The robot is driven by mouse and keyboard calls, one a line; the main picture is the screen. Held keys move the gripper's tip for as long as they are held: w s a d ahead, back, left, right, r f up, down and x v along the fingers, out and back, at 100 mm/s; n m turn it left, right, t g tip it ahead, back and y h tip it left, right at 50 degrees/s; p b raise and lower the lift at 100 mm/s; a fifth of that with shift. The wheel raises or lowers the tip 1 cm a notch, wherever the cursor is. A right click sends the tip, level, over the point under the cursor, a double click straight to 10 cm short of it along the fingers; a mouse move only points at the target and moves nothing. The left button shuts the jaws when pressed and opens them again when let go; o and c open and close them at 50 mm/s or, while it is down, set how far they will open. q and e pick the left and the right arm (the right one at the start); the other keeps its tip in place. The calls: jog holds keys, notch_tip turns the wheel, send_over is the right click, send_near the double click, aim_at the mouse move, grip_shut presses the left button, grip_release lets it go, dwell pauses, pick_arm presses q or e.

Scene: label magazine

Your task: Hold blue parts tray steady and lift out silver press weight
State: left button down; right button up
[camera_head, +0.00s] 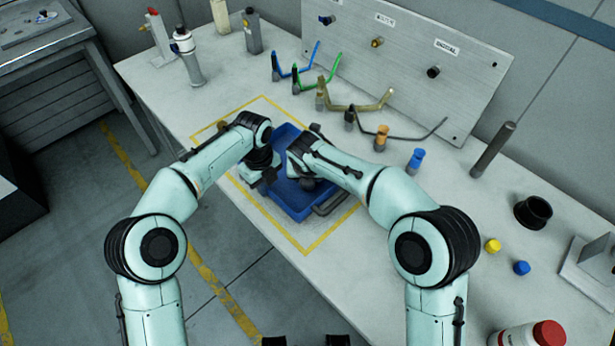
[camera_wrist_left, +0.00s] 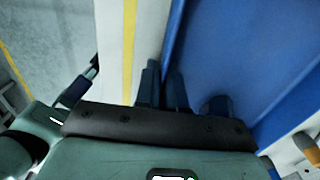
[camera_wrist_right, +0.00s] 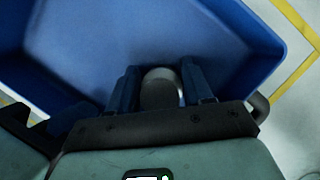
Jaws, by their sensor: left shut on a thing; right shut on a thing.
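The blue parts tray (camera_head: 290,203) sits on the workbench inside a yellow taped outline. A grey handle shows on its right side. My left gripper (camera_head: 264,178) is shut on the tray's side wall; in the left wrist view its fingers (camera_wrist_left: 163,88) straddle the blue wall (camera_wrist_left: 172,40). My right gripper (camera_head: 306,182) reaches down into the tray. In the right wrist view its fingers (camera_wrist_right: 160,90) are shut on the silver press weight (camera_wrist_right: 160,84), a rounded grey piece. In the head view the right gripper and wrist largely hide the weight. Whether it touches the tray floor I cannot tell.
Behind the tray, several bent rods and coloured pegs stand before a slanted grey panel (camera_head: 405,60). An orange-topped peg (camera_head: 381,138) and a blue peg (camera_head: 415,160) stand to the right. Bare bench (camera_head: 375,265) lies at the front right.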

notch_tip(320, 180, up, 10)
dwell(0.4)
pick_arm(q)
jog(key=c, duration=1.1)
grip_release()
jog(key=shift+c, duration=0.2)
jog(key=shift+r, duration=0.1)
notch_tip(320, 180, up, 11)
jog(key=shift+r, duration=0.4)
